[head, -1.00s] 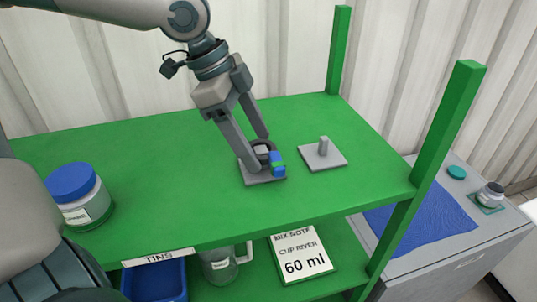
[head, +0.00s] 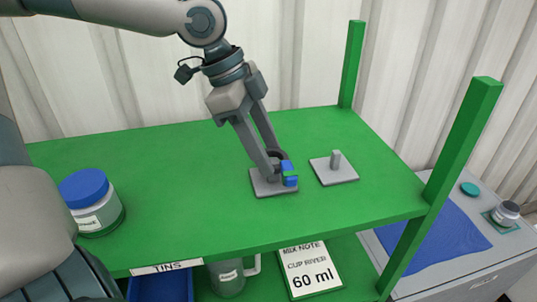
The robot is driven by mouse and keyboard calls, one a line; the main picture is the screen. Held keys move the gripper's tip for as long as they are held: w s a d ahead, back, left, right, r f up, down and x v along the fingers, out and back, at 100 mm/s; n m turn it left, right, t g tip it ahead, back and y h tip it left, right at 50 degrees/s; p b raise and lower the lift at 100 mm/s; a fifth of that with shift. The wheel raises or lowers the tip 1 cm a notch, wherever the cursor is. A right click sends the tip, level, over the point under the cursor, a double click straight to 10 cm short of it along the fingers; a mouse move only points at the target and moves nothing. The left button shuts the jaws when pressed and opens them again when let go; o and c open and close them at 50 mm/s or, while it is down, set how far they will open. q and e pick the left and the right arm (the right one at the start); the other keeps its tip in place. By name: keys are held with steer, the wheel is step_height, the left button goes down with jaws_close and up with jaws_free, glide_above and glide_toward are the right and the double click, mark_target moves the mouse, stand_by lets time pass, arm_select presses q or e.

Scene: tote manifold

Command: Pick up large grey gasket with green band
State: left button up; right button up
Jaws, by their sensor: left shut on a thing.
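The gasket (head: 278,156) shows as a small dark grey ring with a blue tab (head: 289,173) at its right side, and the tab carries a green band. It is at a square grey plate (head: 262,188) on the green shelf, and the fingers hide part of it. My left gripper (head: 274,164) points down over this plate and is shut on the gasket. I cannot tell whether the gasket touches the plate. My right gripper is not in view.
A blue-lidded jar (head: 89,201) stands at the shelf's left. Green uprights (head: 455,140) bound the right side. The lower shelf holds a blue bin (head: 160,287), a jug (head: 227,277) and a note (head: 309,272).

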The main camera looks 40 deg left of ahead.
arm_select(q)
steer(key=r, duration=0.2)
steer(key=r+b, duration=0.1)
steer(key=shift+d+r, duration=0.25)
steer(key=s+d+r+b, duration=0.1)
steer(key=d+r, duration=0.2)
steer(key=d, duration=0.2)
steer(key=s+d+r+b, duration=0.1)
steer(key=d+r+b, duration=0.1)
steer(key=d, duration=0.4)
steer(key=shift+r, duration=0.85)
steer(key=shift+a, duration=0.1)
